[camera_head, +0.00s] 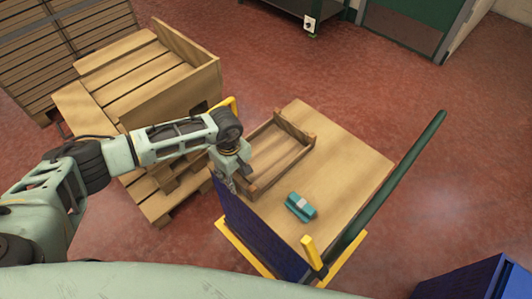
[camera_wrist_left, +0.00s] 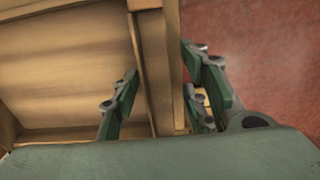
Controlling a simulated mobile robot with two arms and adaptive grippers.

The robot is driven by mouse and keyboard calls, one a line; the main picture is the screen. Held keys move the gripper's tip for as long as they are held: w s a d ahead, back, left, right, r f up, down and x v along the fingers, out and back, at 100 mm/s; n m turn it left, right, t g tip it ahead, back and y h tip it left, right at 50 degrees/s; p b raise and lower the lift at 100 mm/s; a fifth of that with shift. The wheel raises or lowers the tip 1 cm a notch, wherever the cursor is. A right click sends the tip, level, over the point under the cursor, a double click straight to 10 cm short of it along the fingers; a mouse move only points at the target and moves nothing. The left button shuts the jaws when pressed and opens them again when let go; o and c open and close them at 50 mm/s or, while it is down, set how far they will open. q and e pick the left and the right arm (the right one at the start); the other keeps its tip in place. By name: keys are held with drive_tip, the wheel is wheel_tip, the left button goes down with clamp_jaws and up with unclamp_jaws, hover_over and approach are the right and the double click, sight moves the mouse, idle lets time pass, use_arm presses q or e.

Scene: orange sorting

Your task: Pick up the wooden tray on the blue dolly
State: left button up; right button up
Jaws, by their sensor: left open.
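The wooden tray (camera_head: 284,168) lies on the flat wooden top of the blue dolly (camera_head: 350,165), near its left edge. My left gripper (camera_head: 232,183) is at the tray's near left corner and partly hides that end. In the left wrist view, the open fingers (camera_wrist_left: 165,98) stand on either side of a wooden wall of the tray (camera_wrist_left: 150,60). One finger is over the tray's inside, the others are outside over the red floor. A gap shows between the fingers and the wall; contact cannot be told. My right gripper is not in view.
A teal bundle with a pale band (camera_head: 300,207) lies on the dolly top near the tray. Wooden crates on a pallet (camera_head: 160,75) stand at left.

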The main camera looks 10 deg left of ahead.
use_arm(q)
drive_tip(key=shift+c, duration=0.5)
clamp_jaws()
